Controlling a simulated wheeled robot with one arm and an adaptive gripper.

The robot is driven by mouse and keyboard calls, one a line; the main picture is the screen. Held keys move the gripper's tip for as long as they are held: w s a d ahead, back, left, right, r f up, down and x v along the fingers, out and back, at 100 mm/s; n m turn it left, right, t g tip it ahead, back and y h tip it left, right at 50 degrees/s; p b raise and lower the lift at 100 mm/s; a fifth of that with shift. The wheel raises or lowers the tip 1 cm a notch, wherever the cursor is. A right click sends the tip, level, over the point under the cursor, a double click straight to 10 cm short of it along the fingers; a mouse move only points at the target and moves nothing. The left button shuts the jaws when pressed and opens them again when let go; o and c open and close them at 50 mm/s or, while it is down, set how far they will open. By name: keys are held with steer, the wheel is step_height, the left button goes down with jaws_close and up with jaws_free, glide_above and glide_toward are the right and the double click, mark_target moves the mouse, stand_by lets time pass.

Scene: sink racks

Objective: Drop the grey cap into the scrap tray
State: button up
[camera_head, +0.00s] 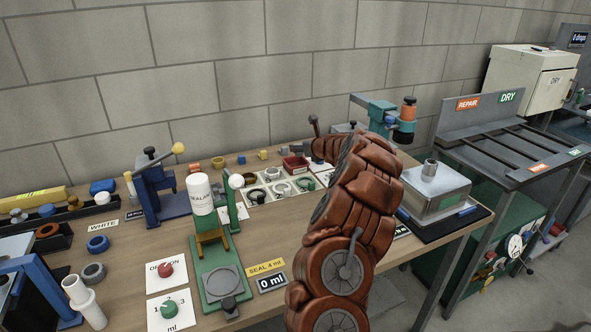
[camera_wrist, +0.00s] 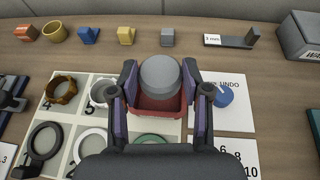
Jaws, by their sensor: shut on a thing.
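A grey cap (camera_wrist: 161,75), round with a paler top, is between the two fingers of my gripper (camera_wrist: 160,80) in the wrist view. My gripper is shut on it. A small red tray (camera_wrist: 160,108), which looks like the scrap tray, shows directly below and behind the cap, partly covered by it and the fingers. How high the cap is above the tray is hard to tell. In the head view the red tray (camera_head: 294,162) sits at the back of the bench and my gripper (camera_head: 308,147) is just beside it; the cap cannot be made out there.
A white grid board (camera_wrist: 75,110) with rings lies left of the tray. A blue knob (camera_wrist: 224,95) on a white card is to its right. Several small coloured pieces line the back, including a grey block (camera_wrist: 167,37). A green press stand (camera_head: 222,285) is at the front.

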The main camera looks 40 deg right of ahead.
steer(key=shift+f+b, duration=2.3)
steer(key=shift+f, duration=0.05)
steer(key=o, duration=1.1)
steer(key=shift+o, duration=0.2)
steer(key=shift+s, duration=0.1)
steer(key=shift+r, duration=0.1)
steer(key=v, duration=1.2)
